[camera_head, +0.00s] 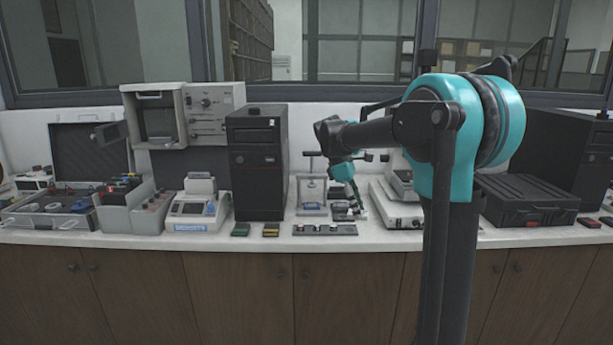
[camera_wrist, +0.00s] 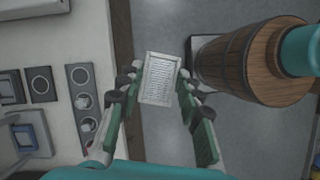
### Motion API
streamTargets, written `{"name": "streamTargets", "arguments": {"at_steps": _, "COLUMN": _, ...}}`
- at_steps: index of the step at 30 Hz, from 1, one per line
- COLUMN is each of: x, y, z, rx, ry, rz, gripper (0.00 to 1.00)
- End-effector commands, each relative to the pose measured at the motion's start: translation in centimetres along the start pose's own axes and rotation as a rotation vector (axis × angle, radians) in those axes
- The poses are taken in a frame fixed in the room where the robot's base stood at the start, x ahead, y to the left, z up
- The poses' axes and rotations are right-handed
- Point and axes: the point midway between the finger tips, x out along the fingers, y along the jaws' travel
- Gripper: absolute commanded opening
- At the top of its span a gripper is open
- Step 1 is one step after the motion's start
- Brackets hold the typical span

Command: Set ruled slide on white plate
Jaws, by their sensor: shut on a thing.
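My gripper (camera_wrist: 157,92) is shut on the ruled slide (camera_wrist: 159,77), a pale rectangular piece with fine lines across its face, in the wrist view. The slide sits between the fingertips, slightly tilted in the picture, and shows against the grey floor beyond the counter edge. In the head view my gripper (camera_head: 352,206) is small, low in front of the counter's equipment, and the slide cannot be made out there. I cannot tell for sure which pale surface is the white plate.
A grey strip with round sockets (camera_wrist: 84,103) lies on the counter left of my gripper in the wrist view; it also shows in the head view (camera_head: 325,230). A black tower case (camera_head: 256,165) and a white instrument (camera_head: 197,210) stand left of my gripper.

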Motion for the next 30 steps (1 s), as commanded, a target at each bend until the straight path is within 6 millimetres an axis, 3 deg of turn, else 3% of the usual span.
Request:
{"name": "streamTargets", "arguments": {"at_steps": 5, "x": 3.1, "y": 1.4, "z": -1.2, "rx": 0.204, "ry": 0.0, "rz": -0.086, "gripper": 0.09}}
{"name": "streamTargets", "arguments": {"at_steps": 18, "x": 15.1, "y": 4.7, "z": -4.4, "rx": 0.977, "ry": 0.0, "rz": -0.409, "gripper": 0.09}}
{"name": "streamTargets", "arguments": {"at_steps": 24, "x": 18.0, "y": 5.1, "z": -5.1, "rx": 1.156, "ry": 0.0, "rz": -0.482, "gripper": 0.09}}
{"name": "streamTargets", "arguments": {"at_steps": 30, "x": 18.6, "y": 5.1, "z": -5.2, "rx": 1.199, "ry": 0.001, "rz": -0.496, "gripper": 0.09}}
